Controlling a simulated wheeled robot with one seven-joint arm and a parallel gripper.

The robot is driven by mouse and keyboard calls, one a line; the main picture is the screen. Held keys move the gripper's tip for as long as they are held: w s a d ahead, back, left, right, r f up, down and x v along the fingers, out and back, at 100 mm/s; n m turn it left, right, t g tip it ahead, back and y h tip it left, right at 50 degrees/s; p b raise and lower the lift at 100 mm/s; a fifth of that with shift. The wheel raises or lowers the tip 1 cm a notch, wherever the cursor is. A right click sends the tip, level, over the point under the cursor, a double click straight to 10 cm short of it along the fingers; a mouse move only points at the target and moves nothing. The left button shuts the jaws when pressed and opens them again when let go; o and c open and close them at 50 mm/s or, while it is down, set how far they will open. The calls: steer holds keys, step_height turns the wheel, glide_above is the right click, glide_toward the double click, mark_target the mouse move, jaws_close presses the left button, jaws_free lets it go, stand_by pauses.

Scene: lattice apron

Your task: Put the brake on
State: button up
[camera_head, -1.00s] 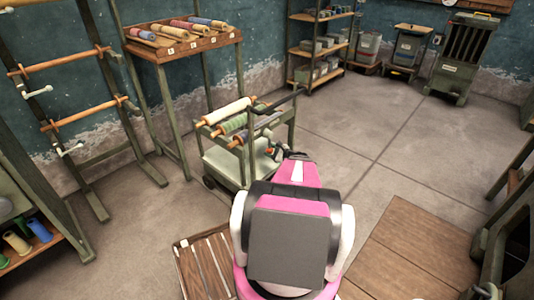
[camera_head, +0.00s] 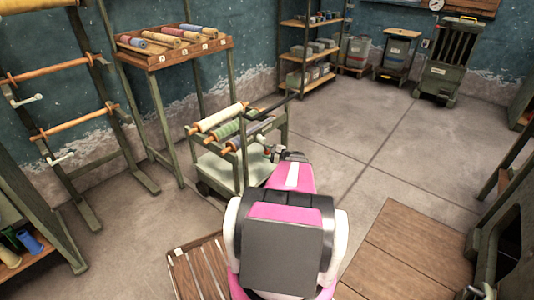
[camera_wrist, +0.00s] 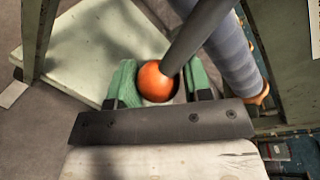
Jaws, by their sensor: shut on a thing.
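The green trolley (camera_head: 225,168) stands ahead of me with several rolls lying across its top. Its brake appears to be a dark lever (camera_wrist: 202,38) ending in an orange-red ball knob (camera_wrist: 155,80). In the wrist view my gripper (camera_wrist: 158,88) has its green fingers on both sides of the knob and is shut on it. In the head view my gripper (camera_head: 268,151) is small at the trolley's right side, and my arm covers part of that area. A blue-grey roll (camera_wrist: 230,50) lies just beside the lever.
A slatted wooden pallet (camera_head: 202,268) and a wooden platform (camera_head: 412,245) lie on the floor beside me. A spool table (camera_head: 175,50) and a bar rack (camera_head: 75,120) stand along the left. The floor beyond the trolley to the right is open.

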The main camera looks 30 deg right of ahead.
steer(key=shift+s+a, duration=0.1)
steer(key=shift+a, duration=0.05)
steer(key=o, duration=1.2)
steer(key=v, duration=1.1)
